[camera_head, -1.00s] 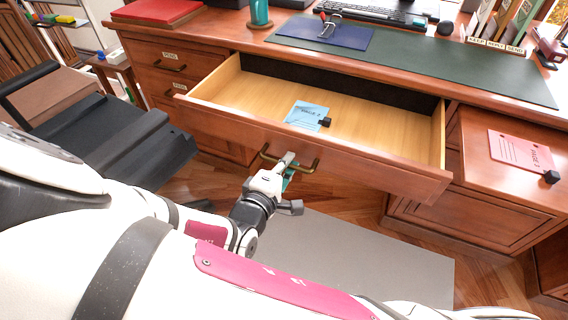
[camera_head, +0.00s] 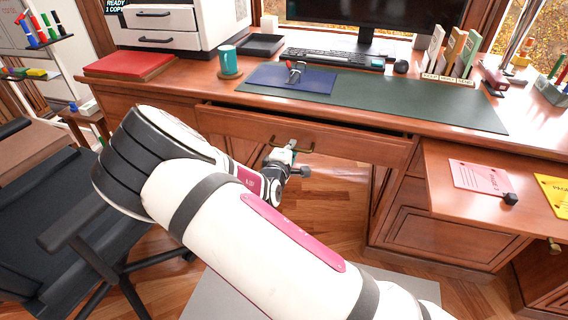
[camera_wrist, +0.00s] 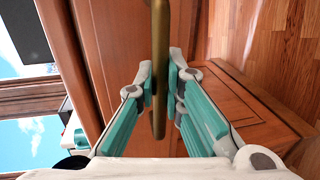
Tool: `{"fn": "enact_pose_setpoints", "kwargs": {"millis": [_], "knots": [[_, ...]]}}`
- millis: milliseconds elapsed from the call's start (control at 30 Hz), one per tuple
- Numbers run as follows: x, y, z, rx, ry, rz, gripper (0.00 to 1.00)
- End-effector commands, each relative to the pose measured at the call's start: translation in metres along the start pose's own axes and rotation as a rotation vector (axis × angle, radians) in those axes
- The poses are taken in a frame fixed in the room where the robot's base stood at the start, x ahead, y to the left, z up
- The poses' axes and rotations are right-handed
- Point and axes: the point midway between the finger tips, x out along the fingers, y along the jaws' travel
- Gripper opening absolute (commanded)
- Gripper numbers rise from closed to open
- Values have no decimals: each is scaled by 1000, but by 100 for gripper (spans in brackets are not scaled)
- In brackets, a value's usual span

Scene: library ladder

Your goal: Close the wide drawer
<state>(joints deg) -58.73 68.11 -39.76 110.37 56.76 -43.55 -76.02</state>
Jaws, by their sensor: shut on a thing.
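The wide drawer (camera_head: 340,141) is under the middle of the desk top. Only a narrow dark gap shows above its front, so it is almost shut, and its inside is hidden. Its brass bar handle (camera_head: 307,147) is on the front. My gripper (camera_head: 291,148) is at the handle, and in the wrist view its teal-padded fingers (camera_wrist: 161,85) are shut on the bar (camera_wrist: 159,50), one on each side of it.
A black office chair (camera_head: 50,215) stands at the left. A keyboard, a mug (camera_head: 228,60) and a green mat (camera_head: 420,98) are on the desk top.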

Motion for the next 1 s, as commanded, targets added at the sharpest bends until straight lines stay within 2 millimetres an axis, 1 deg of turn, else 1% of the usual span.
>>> {"fn": "enact_pose_setpoints", "kwargs": {"millis": [33, 100, 300, 500, 833, 867, 900, 933, 967, 1000], "knots": [[11, 9, -5, 7, 9, 19, 0], [23, 12, -5, 6, 9, 19, 0], [44, 17, -6, 7, 10, 18, 0], [51, 19, -7, 7, 11, 17, 0], [52, 20, -7, 8, 11, 17, 0], [52, 19, -7, 8, 11, 17, 12], [52, 20, -7, 8, 11, 18, 21], [52, 20, -7, 8, 11, 18, 27], [52, 19, -7, 8, 11, 17, 30], [52, 18, -6, 7, 10, 15, 30]]}}
